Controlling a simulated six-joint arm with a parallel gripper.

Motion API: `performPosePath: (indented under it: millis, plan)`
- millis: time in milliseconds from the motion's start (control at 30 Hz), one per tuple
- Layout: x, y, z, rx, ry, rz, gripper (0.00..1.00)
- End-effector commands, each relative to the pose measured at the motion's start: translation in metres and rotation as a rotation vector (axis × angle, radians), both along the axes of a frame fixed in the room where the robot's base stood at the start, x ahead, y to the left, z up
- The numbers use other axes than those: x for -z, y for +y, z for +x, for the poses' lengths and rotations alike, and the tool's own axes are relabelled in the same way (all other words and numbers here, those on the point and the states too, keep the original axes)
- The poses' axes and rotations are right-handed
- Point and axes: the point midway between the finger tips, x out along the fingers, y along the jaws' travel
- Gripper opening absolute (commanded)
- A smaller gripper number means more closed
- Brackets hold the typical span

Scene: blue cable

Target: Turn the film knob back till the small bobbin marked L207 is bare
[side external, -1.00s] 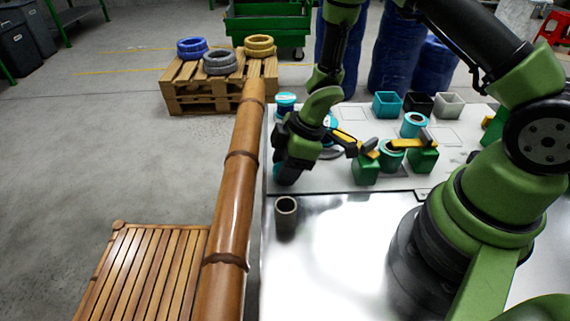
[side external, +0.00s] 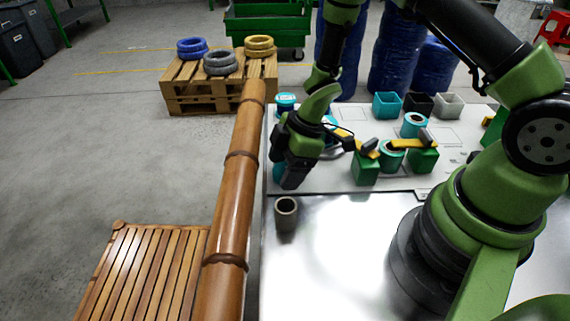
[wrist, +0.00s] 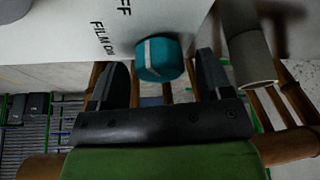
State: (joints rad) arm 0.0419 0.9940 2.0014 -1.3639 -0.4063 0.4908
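The film knob (wrist: 158,58) is a teal faceted cap with a white stripe, on a white panel lettered "FILM ON" in the wrist view. Its teal side shows in the side view (side external: 279,172), left of my gripper (side external: 293,180). My gripper (wrist: 160,75) is open, with one dark finger on each side of the knob and a gap on both sides. Teal bobbins stand on the worktop, one at the back left (side external: 286,101), one between green blocks (side external: 391,156) and one behind it (side external: 414,124). No L207 mark is legible, and my arm partly hides another teal piece.
A grey cup (side external: 286,213) stands in front of the knob and also shows in the wrist view (wrist: 249,57). Yellow-and-black pieces (side external: 412,143) top the green blocks. Teal, black and grey bins (side external: 387,104) stand behind. A bamboo rail (side external: 236,180) runs along the left edge.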

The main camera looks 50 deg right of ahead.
Motion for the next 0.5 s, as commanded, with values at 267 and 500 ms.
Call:
performPosePath:
  millis: [267,500]
  plan:
    - [-0.003,-0.001,0.000,0.000,-0.001,0.000,0.72]
    - [-0.033,-0.012,-0.005,0.000,-0.005,0.000,0.72]
